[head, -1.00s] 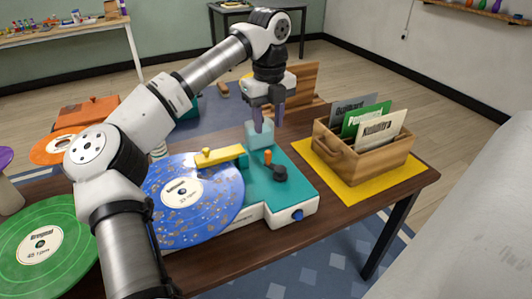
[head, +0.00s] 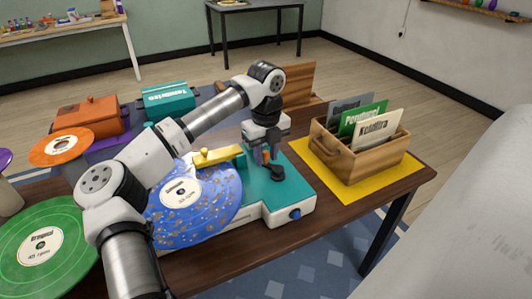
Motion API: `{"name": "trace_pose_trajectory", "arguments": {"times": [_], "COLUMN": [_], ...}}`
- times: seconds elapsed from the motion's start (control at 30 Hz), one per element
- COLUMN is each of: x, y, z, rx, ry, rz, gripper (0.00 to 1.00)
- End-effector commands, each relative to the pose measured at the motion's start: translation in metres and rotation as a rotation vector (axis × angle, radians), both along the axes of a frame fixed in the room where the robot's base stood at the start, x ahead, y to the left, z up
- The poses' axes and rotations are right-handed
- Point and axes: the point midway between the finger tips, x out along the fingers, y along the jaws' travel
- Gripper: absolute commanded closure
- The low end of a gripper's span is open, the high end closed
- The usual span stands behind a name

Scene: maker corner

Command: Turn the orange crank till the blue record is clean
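The blue record (head: 215,208) lies on the turntable with many brown specks across its face and a cream label. A yellow arm (head: 215,156) reaches over its back edge. The orange crank (head: 266,156) stands on the teal deck (head: 300,190) right of the record, beside a black round part (head: 279,173).
A wooden crate (head: 350,165) of record sleeves stands on a yellow mat (head: 358,192) to the right. A green record (head: 75,250) and an orange record (head: 50,150) are at left. An orange box (head: 88,118) and a teal box (head: 168,102) stand behind. A blue knob (head: 295,213) is on the turntable's front.

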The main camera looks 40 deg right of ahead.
Motion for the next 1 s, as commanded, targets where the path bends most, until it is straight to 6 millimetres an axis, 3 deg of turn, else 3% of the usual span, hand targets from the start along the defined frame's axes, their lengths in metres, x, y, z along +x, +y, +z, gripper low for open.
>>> {"name": "trace_pose_trajectory", "arguments": {"times": [0.03, 0.23, 0.67, 1.0], "x": [0.0, 0.0, 0.002, 0.003], "y": [0.0, 0.0, -0.003, -0.013], "z": [0.0, 0.0, 0.001, 0.001], "rx": [0.0, 0.0, -0.001, 0.0], "ry": [0.0, 0.0, -0.002, -0.003], "rz": [0.0, 0.0, -0.076, -0.343], "gripper": [0.76, 1.0, 1.0, 1.0]}}
